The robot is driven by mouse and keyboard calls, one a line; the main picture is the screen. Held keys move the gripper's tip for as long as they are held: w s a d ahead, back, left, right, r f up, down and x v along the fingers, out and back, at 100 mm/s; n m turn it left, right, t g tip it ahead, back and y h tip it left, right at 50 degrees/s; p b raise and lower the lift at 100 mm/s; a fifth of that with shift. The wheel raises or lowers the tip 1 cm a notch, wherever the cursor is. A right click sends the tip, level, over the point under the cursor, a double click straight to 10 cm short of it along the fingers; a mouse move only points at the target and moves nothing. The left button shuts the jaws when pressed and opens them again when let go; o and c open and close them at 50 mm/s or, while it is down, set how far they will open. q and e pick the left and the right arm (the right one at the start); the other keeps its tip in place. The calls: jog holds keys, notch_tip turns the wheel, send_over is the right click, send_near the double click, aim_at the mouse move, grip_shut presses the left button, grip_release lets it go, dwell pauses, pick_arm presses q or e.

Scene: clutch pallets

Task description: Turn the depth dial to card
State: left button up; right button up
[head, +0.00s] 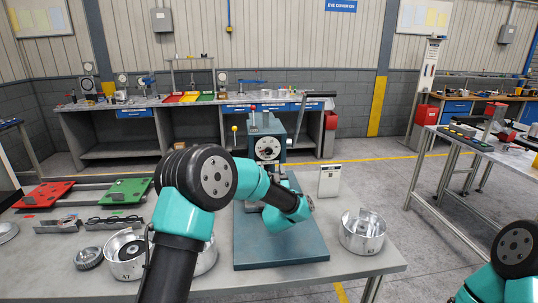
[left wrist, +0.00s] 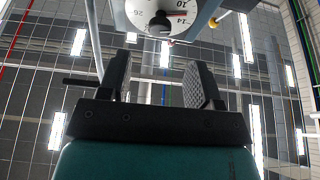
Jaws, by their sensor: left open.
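The depth dial (head: 268,148) is a round white face with a dark central knob, on the front of a blue-grey press (head: 264,122). It shows close up and upside down at the top of the left wrist view (left wrist: 160,16), with numbers and a red mark beside the black knob. A white card (head: 330,180) stands upright on the table right of the press; its writing is too small to read. My left gripper (left wrist: 160,65) is open and empty, its fingers pointing toward the dial with a gap between. In the head view my arm mostly hides it. My right gripper is out of view.
A blue base plate (head: 290,245) lies under the press. A metal bowl (head: 362,232) stands at right, another (head: 122,268) at left beside a gear (head: 88,258). Red (head: 44,194) and green (head: 124,191) pallets lie at far left.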

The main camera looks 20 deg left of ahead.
aim_at(269, 153)
pick_arm(q)
jog(key=x, duration=0.8)
jog(key=shift+w+r, duration=0.15)
jog(key=shift+w, duration=0.1)
jog(key=c, duration=0.9)
